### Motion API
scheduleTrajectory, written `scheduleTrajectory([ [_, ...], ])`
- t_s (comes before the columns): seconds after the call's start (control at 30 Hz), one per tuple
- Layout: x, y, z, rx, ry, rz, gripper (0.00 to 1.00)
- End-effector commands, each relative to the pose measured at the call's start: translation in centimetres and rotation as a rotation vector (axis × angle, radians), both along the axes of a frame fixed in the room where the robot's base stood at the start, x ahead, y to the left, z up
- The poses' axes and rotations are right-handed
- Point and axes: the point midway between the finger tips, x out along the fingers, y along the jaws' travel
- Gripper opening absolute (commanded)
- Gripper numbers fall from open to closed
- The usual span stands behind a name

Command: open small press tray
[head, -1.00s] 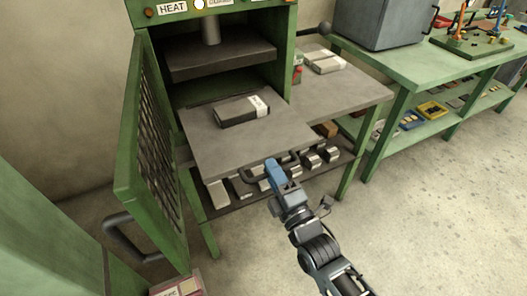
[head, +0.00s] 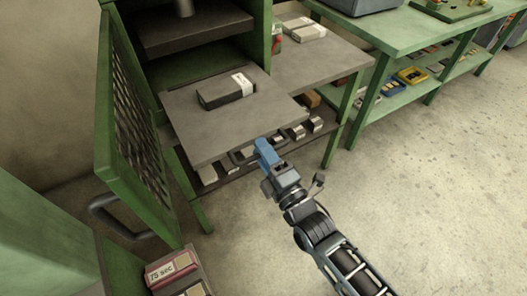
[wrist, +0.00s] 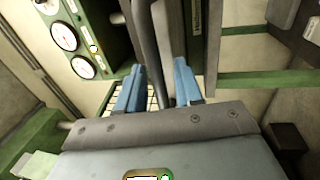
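The small press tray (head: 205,138) is a flat grey plate sticking out from the green press, and a dark block with a white label (head: 227,92) lies on it. My gripper (head: 262,145) is at the tray's front edge, where its blue fingers cover much of the handle. The exact contact is partly hidden.
The green mesh press door (head: 125,130) stands open at left, with a grey handle (head: 105,215). A shelf with several small blocks (head: 298,132) is under the tray. A green workbench (head: 385,40) stands at right. The floor (head: 430,200) at right is clear.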

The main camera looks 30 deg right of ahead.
Motion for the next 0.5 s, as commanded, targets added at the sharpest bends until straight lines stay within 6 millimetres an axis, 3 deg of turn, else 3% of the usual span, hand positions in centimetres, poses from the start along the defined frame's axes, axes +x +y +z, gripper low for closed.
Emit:
scheduleTrajectory([
  [0.23, -0.9, 0.0, -0.3, 0.0, 0.0, 0.0, 0.36],
  [0.5, -5.1, 0.0, -1.2, 0.0, 0.002, -0.001, 0.36],
])
